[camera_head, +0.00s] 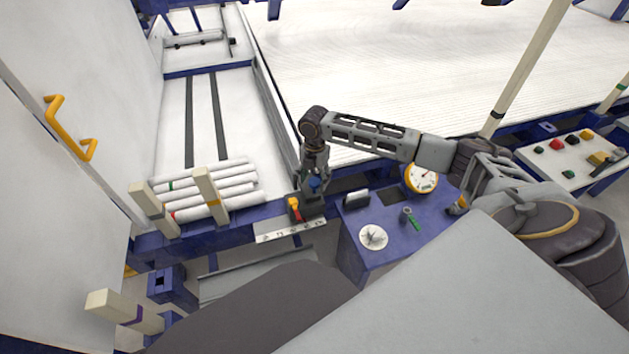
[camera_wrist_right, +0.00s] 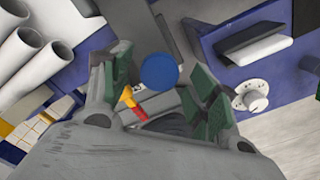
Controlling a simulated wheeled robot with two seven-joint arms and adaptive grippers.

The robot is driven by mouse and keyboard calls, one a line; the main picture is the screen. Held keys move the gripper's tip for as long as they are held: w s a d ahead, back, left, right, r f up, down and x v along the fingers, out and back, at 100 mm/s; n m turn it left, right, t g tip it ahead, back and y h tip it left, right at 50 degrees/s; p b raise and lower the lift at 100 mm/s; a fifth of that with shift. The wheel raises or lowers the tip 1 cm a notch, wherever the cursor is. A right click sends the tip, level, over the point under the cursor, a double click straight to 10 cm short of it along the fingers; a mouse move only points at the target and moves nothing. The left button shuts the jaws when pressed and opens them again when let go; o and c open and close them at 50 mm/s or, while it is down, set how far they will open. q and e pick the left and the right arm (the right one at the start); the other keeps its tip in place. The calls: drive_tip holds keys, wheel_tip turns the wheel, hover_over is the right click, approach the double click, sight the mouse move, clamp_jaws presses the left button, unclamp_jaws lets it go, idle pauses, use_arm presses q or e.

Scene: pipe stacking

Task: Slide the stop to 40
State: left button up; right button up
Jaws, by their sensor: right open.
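The stop (camera_head: 309,206) is a dark grey block on the blue front rail, with a blue round knob (camera_head: 314,184) on top and a yellow-orange lever (camera_head: 294,206) with a red part at its left. A pale scale strip (camera_head: 289,230) runs along the rail below it; its numbers are too small to read. My right gripper (camera_head: 313,178) points down at the stop from above. In the right wrist view, its green-padded fingers (camera_wrist_right: 160,88) stand apart, with the blue knob (camera_wrist_right: 159,71) between them and gaps on both sides. My left gripper is not in view.
White pipes (camera_head: 215,188) lie left of the stop between cream posts (camera_head: 209,195). A blue console (camera_head: 385,232) at the right carries a white dial (camera_head: 373,237), a round yellow-rimmed gauge (camera_head: 421,177) and a black block (camera_head: 356,199). A button panel (camera_head: 570,155) stands farther right.

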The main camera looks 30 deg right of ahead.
drive_tip(key=shift+f, duration=0.3)
clamp_jaws()
idle(0.4)
